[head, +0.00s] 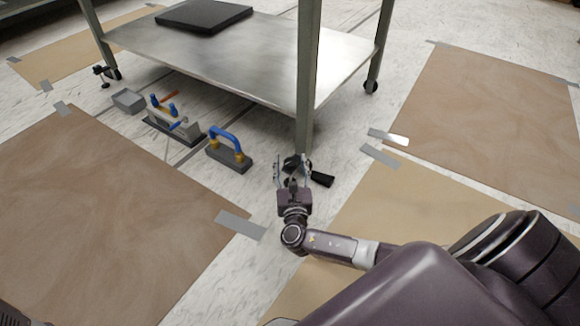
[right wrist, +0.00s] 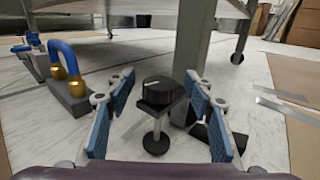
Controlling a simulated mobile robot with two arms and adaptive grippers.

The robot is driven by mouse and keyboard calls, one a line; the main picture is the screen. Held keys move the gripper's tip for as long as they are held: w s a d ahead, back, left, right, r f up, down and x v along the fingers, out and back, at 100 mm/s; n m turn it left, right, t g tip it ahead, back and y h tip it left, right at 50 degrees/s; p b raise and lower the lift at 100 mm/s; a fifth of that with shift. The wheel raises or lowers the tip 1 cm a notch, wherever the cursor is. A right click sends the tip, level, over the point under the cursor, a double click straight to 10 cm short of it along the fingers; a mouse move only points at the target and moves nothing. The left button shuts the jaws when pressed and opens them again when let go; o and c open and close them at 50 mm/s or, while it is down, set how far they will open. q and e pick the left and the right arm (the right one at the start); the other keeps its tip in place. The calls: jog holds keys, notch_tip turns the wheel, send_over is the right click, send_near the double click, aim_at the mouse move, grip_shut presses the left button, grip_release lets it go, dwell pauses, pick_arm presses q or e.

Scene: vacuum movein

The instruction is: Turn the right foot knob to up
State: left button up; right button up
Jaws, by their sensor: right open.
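The right foot knob (right wrist: 160,90) is a black round knob with a white mark on its face, in the middle of the right wrist view. Below it a thin post runs down to a dark round foot pad (right wrist: 156,143) at the floor. My right gripper (head: 291,172) is open at the table leg's foot; the right wrist view shows its blue finger pads (right wrist: 160,108) to the left and right of the knob, with gaps. In the head view the dark knob (head: 296,161) is partly hidden by the fingers. My left gripper is not in view.
The table leg (head: 308,80) stands just behind the knob. A black block (head: 322,179) lies to its right. A suction lifter with a blue handle (head: 228,152) and other tools (head: 172,125) lie to the left. Taped brown sheets (head: 480,120) cover parts of the floor.

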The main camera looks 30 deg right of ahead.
jog(key=shift+w+d, duration=0.15)
jog(key=shift+w, duration=0.15)
jog(key=c, duration=1.2)
